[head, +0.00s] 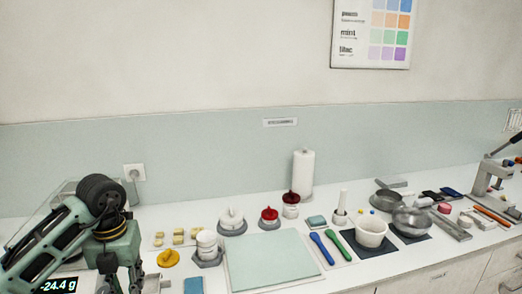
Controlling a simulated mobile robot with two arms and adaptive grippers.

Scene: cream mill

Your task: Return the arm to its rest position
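My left arm (92,225) comes in from the left and bends downward near the lower left corner. My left gripper (121,284) points down at the bottom edge, and its fingertips are cut off or hidden. I cannot tell whether it is open, shut or holding something. It is left of the white jar (207,243) and the yellow lid-like piece (168,258). My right gripper is not in view.
A scale display (58,286) reads -24.4 g beside my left arm. A pale green mat (268,260) lies bare mid-counter. Right of it are blue (321,248) and green (340,246) spatulas, a white mortar (371,232) and metal bowls (411,220). A white roll (303,172) stands behind.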

